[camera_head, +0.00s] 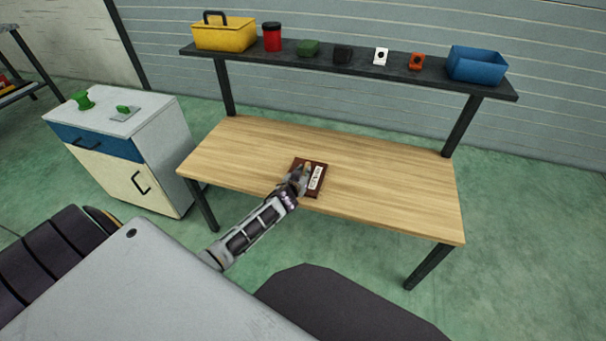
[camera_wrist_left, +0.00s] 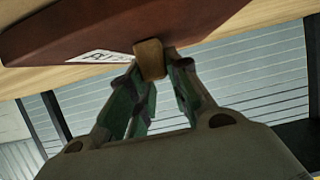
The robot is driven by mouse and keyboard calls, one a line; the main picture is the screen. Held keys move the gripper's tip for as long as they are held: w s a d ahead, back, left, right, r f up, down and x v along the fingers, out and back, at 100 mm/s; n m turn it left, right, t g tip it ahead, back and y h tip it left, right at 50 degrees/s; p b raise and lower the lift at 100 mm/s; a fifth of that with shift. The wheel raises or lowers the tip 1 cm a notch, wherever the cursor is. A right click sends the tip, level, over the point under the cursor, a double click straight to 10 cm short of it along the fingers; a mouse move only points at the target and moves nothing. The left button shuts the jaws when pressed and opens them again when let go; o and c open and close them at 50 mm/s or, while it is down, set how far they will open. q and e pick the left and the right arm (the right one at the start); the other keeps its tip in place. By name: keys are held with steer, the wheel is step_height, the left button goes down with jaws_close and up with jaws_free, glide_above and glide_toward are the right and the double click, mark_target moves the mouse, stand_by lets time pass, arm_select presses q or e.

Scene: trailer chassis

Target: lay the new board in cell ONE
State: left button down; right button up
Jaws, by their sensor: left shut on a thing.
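A dark red flat slab (camera_head: 310,192) with a white printed label (camera_head: 316,177) is at the middle of the wooden table; the lettering is too small to read. In the left wrist view the slab (camera_wrist_left: 130,28) fills the top, with a tan block (camera_wrist_left: 150,60) at its edge like a handle. My left gripper (camera_head: 303,172) reaches over the slab from the left. In the left wrist view its fingers (camera_wrist_left: 158,84) are closed around the tan block. I cannot tell whether the slab touches the table. No marked cell ONE can be made out. My right gripper is out of view.
The wooden table (camera_head: 400,195) is otherwise bare. A dark shelf (camera_head: 440,79) behind it holds a yellow toolbox (camera_head: 225,36), a red can (camera_head: 272,37), several small parts and a blue bin (camera_head: 477,66). A white cabinet (camera_head: 150,150) stands left of the table.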

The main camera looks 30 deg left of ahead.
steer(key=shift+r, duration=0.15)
arm_select(q)
steer(key=c, duration=1.3)
jaws_free()
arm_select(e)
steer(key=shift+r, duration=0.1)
